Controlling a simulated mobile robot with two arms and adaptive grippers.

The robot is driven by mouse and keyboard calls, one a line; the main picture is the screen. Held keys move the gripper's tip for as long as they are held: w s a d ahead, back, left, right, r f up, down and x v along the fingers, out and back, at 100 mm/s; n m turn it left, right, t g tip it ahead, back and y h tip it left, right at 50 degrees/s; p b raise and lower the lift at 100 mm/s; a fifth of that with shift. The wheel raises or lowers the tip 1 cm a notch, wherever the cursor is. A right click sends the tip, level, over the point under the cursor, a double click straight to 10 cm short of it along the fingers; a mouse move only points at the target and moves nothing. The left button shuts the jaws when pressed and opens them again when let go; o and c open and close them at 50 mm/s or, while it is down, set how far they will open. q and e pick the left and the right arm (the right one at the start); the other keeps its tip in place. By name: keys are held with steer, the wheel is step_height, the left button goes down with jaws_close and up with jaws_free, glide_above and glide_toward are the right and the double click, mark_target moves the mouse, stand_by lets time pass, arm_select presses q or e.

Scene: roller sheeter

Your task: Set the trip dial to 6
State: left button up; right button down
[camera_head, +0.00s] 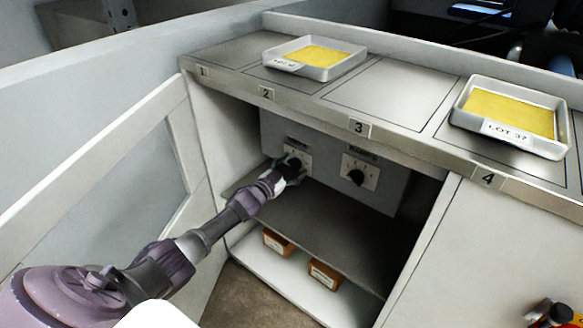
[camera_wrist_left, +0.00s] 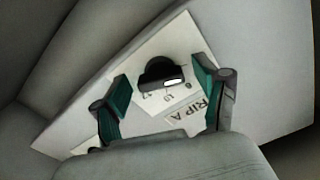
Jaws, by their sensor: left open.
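The left dial, a black knob on a white plate (camera_head: 303,158), is on the grey panel inside the cabinet. My left gripper (camera_head: 290,168) is right in front of it and hides most of the knob. In the left wrist view the black knob (camera_wrist_left: 160,69) with a white mark shows between the open green-padded fingers of my left gripper (camera_wrist_left: 161,78). The plate reads "RIP A" with its start hidden, and a few small digits are hard to read. I cannot tell whether the fingers touch the knob. My right gripper is not recognisable in view.
A second black dial (camera_head: 356,177) sits to the right on the same panel (camera_head: 333,150). A dark shelf (camera_head: 345,232) lies below, with two brown boxes (camera_head: 325,274) underneath. Above, the counter (camera_head: 385,95) holds two white trays (camera_head: 318,70) of yellow material. A cabinet side wall stands left.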

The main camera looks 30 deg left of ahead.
arm_select(q)
steer(key=s, duration=1.2)
steer(key=shift+a, duration=0.45)
